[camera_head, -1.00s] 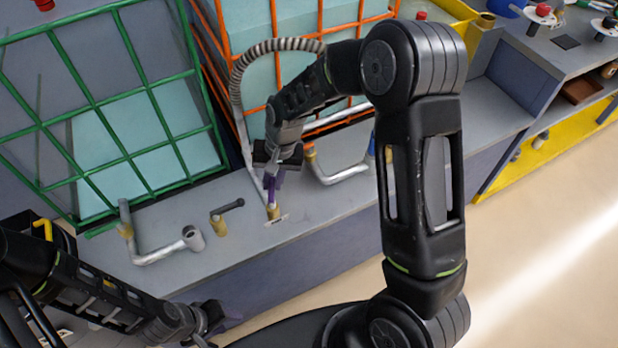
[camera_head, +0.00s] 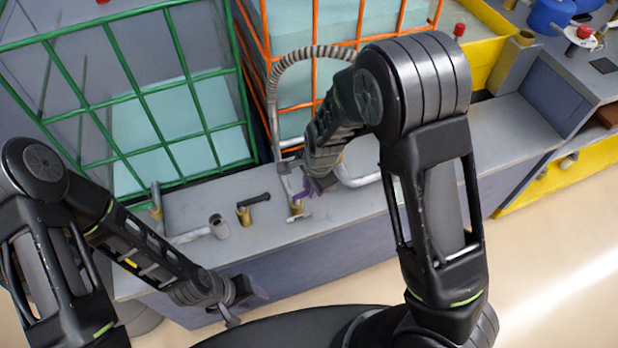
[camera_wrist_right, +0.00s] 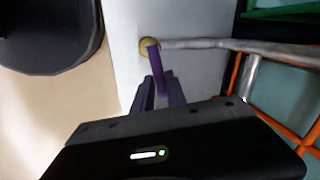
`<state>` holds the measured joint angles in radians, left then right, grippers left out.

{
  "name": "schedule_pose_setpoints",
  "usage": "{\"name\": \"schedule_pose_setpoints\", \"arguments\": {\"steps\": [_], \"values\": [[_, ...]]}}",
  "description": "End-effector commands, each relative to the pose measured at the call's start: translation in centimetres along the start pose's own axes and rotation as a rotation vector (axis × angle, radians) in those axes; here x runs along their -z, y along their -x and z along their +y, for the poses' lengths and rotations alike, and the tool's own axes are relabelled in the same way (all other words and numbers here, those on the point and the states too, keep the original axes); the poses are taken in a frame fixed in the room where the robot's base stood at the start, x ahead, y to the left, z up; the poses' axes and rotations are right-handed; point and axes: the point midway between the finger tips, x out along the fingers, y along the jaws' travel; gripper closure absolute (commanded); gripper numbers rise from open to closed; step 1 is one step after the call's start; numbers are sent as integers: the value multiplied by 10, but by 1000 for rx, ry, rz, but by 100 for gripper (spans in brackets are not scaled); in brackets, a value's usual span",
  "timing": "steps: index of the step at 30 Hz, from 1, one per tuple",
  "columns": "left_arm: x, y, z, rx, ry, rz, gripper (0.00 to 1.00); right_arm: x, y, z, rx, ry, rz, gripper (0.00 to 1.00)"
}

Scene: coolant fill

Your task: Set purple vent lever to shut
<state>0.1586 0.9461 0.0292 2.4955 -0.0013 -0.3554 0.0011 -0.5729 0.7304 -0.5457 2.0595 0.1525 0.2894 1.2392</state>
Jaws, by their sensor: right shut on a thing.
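The purple vent lever (camera_head: 303,194) sits on a brass-coloured valve (camera_head: 296,208) on the grey bench ledge. It leans over to the right in the head view. In the right wrist view the lever (camera_wrist_right: 156,62) runs from its round brass pivot (camera_wrist_right: 150,44) in between my two fingers. My right gripper (camera_wrist_right: 158,97) is shut on the lever's free end; it also shows in the head view (camera_head: 312,187), partly hidden by its own wrist. My left gripper (camera_head: 243,301) is in front of the ledge, away from the lever, with its fingers apart and nothing between them.
A second valve with a dark handle (camera_head: 254,200) stands left of the lever. A grey pipe (camera_head: 218,228) lies further left. A green cage (camera_head: 130,95) and an orange cage (camera_head: 330,50) with a ribbed hose (camera_head: 310,52) rise behind. The floor in front is free.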

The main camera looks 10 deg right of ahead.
Motion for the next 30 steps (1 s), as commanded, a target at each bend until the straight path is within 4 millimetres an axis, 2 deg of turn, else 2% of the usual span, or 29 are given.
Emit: {"name": "schedule_pose_setpoints", "arguments": {"steps": [3, 12, 26, 27, 30], "values": [[0, 11, 4, 0, 0, -1, 61, 0, 4, 3, -1, -78, 18, 100], [0, 20, 8, 0, 0, -2, 61, -2, 3, 8, 1, -198, 40, 100], [0, 20, 8, 0, 0, -2, 61, -2, 2, 8, 1, -217, 42, 100], [0, 20, 8, 0, 0, -2, 61, -2, 2, 8, 1, -217, 42, 81], [0, 20, 8, 0, 0, -2, 61, -2, 2, 9, 1, -216, 42, 73]]}}
